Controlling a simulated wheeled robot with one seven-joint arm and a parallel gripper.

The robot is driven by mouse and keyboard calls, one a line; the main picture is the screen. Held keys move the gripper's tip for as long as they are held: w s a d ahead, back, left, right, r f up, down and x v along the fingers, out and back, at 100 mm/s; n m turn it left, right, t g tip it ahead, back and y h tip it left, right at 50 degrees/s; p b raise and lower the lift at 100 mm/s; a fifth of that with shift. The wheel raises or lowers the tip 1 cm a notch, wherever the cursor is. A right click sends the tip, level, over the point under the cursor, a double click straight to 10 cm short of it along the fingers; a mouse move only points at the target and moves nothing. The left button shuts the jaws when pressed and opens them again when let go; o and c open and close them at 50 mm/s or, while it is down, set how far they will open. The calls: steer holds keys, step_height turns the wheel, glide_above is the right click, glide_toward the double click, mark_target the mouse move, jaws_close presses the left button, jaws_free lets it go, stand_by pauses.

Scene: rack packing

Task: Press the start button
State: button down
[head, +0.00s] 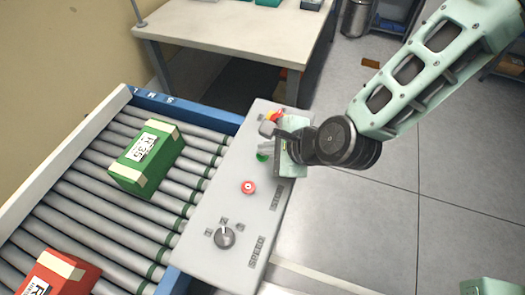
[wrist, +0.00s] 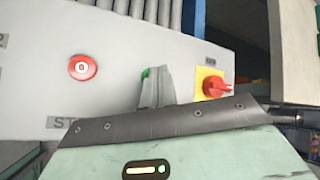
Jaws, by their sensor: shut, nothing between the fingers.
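The control panel (head: 200,255) is a long pale grey box beside the conveyor. A green button (head: 262,157) is on it, mostly hidden by my gripper; only a sliver of green (wrist: 146,73) shows at the fingertips in the wrist view. My gripper (head: 265,147) is shut and empty, with its fingers (wrist: 156,74) over the green button. I cannot tell whether they touch or press it. A red button (head: 249,187) is on the panel nearer the front; it also shows in the wrist view (wrist: 82,67), left of the fingers.
A red switch on a yellow plate (wrist: 213,86) is close to the right of my fingers. A black knob (head: 225,237) is at the panel's front end. A green box (head: 138,176) and a red box (head: 75,272) lie on the rollers. A white table (head: 230,35) stands behind.

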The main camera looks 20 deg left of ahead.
mark_target(267, 158)
steer(key=shift+r, duration=0.4)
steer(key=shift+r, duration=0.1)
steer(key=shift+r+p, duration=2.15)
steer(key=shift+r, duration=0.25)
